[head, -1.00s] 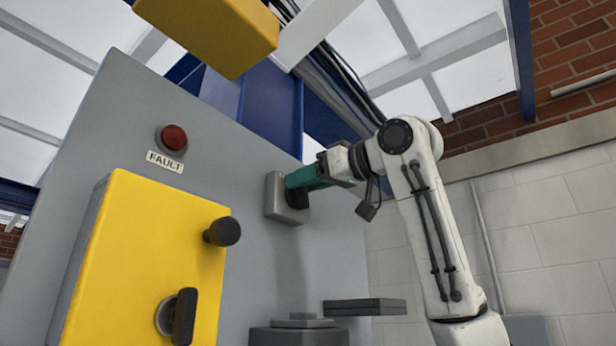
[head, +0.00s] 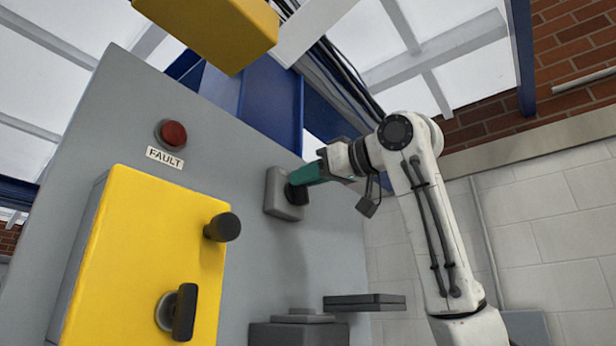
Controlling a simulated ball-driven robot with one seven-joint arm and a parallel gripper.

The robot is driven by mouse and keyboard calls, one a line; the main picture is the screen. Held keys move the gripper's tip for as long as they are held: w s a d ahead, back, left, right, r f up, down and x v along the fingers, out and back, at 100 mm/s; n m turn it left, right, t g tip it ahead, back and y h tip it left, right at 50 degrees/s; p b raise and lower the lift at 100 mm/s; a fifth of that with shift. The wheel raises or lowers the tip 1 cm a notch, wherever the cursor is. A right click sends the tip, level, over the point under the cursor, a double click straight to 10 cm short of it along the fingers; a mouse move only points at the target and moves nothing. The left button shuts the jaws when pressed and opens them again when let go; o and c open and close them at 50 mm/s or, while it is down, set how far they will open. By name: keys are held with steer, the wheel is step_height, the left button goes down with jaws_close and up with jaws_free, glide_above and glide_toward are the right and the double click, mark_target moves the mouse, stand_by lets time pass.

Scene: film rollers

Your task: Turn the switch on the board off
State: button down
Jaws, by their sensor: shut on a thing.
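The switch (head: 281,207) is a grey box on the grey upright board (head: 235,150), right of the board's middle. A dark knob (head: 297,193) sticks out of its front. My gripper (head: 301,181), with green fingers, reaches in from the right and is shut on this knob. The fingers hide part of the knob, so I cannot tell its exact angle.
A yellow box (head: 150,265) on the board's left carries a round black knob (head: 222,227) and a dark handle (head: 184,312). A red lamp (head: 171,134) sits above a FAULT label (head: 165,158). A yellow block (head: 215,30) hangs overhead. Dark flat plates (head: 365,302) lie below the switch.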

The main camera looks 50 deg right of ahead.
steer(key=shift+a+f+n, duration=0.1)
steer(key=shift+a+n, duration=0.1)
steer(key=shift+n, duration=0.9)
steer(key=shift+a+f+n, duration=0.1)
steer(key=shift+a+n, duration=0.05)
steer(key=shift+n, duration=0.95)
steer(key=shift+a+f+n, duration=0.1)
steer(key=shift+a+n, duration=0.1)
steer(key=shift+n, duration=0.9)
steer(key=c, duration=1)
jaws_free()
steer(key=shift+c, duration=0.2)
steer(key=shift+s, duration=0.15)
